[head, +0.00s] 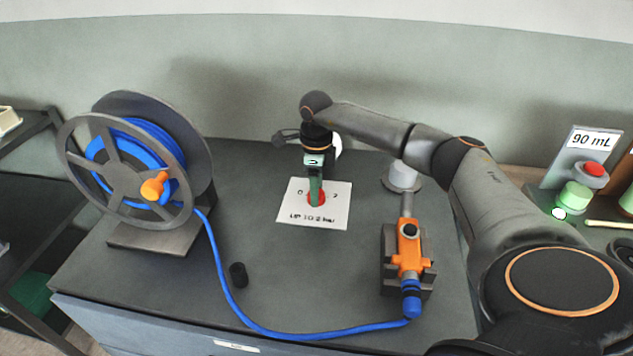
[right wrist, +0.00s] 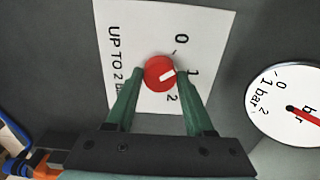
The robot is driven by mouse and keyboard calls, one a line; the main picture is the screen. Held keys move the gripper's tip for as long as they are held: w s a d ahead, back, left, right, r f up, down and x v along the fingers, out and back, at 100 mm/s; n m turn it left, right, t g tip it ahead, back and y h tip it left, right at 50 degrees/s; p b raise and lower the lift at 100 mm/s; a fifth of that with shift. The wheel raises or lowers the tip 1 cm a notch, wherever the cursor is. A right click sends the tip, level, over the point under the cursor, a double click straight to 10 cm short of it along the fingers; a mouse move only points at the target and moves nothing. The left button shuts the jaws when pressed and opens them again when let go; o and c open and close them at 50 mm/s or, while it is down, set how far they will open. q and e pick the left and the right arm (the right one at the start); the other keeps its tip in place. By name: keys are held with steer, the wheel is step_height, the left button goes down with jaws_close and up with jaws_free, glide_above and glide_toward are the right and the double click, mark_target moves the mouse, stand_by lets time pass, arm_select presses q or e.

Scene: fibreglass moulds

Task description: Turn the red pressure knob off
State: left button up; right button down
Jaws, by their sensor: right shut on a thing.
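The red pressure knob (head: 322,196) stands on a white card (head: 335,214) marked "UP TO 2 bar" on the dark cabinet top. My right gripper (head: 316,197) reaches down over it, and its green fingers partly hide it. In the right wrist view the red knob (right wrist: 156,75) sits between the fingertips of the right gripper (right wrist: 161,75), which is shut on it. The knob's white mark points roughly towards the 1 on the scale of 0, 1 and 2. My left gripper is not in view.
A white gauge (right wrist: 285,85) with a red needle stands beside the card. A blue hose reel (head: 125,165) stands left, its hose running to an orange valve fitting (head: 410,262). A small black cylinder (head: 238,274) lies in front. A "90 mL" sign (head: 590,140) stands right.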

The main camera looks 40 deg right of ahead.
steer(key=shift+r+n, duration=0.1)
steer(key=shift+n, duration=2.2)
steer(key=shift+c, duration=1.4)
jaws_free()
step_height(320, 180, up, 12)
steer(key=shift+r, duration=0.2)
